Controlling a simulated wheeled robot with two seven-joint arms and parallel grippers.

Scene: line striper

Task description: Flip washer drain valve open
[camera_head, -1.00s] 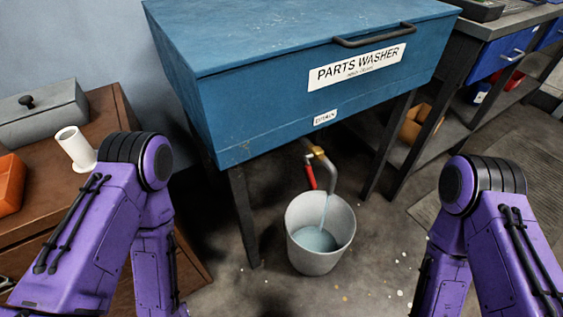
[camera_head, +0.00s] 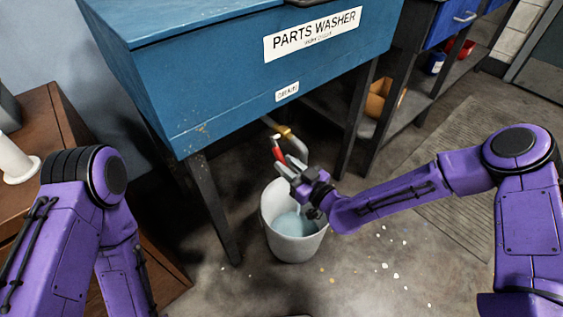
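The drain valve is a brass fitting (camera_head: 285,133) on a grey pipe under the blue parts washer (camera_head: 200,100), below its drain label. Its red handle (camera_head: 278,152) hangs down from the fitting. My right gripper (camera_head: 287,163) reaches in from the right, its pale fingers at the handle's lower end. The fingers look parted, but whether they touch the handle I cannot tell. The gripper hides the pipe's lower end. My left arm (camera_head: 85,220) is at the left, and its gripper is outside the picture.
A white bucket (camera_head: 291,252) holding bluish liquid stands on the floor below the valve. The washer's dark legs (camera_head: 215,205) stand left and right of it. A brown cabinet (camera_head: 35,115) is at the far left. Floor at the right is open, with a mat (camera_head: 450,220).

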